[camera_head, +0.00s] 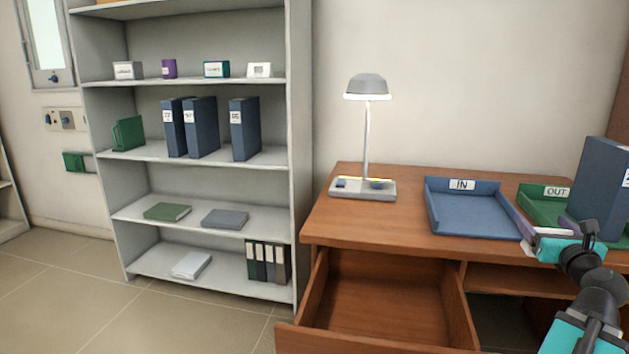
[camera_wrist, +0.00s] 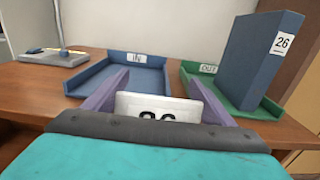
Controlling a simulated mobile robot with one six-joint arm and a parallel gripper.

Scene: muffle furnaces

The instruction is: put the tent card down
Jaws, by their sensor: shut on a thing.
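My gripper (camera_wrist: 158,108) shows in the wrist view with its two purple fingers on either side of a white tent card (camera_wrist: 135,104). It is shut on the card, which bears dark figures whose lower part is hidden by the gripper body. In the head view my gripper (camera_head: 552,236) is at the right, by the desk's front edge, between the blue IN tray and the green OUT tray. The card is small and hard to make out there.
The desk (camera_head: 408,226) carries a lamp (camera_head: 367,130), an empty blue IN tray (camera_head: 468,212) and a green OUT tray (camera_head: 540,200) with a blue binder (camera_head: 603,185) marked 26 standing in it. An open, empty drawer (camera_head: 385,300) juts out below. A grey shelf unit (camera_head: 300,150) stands left.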

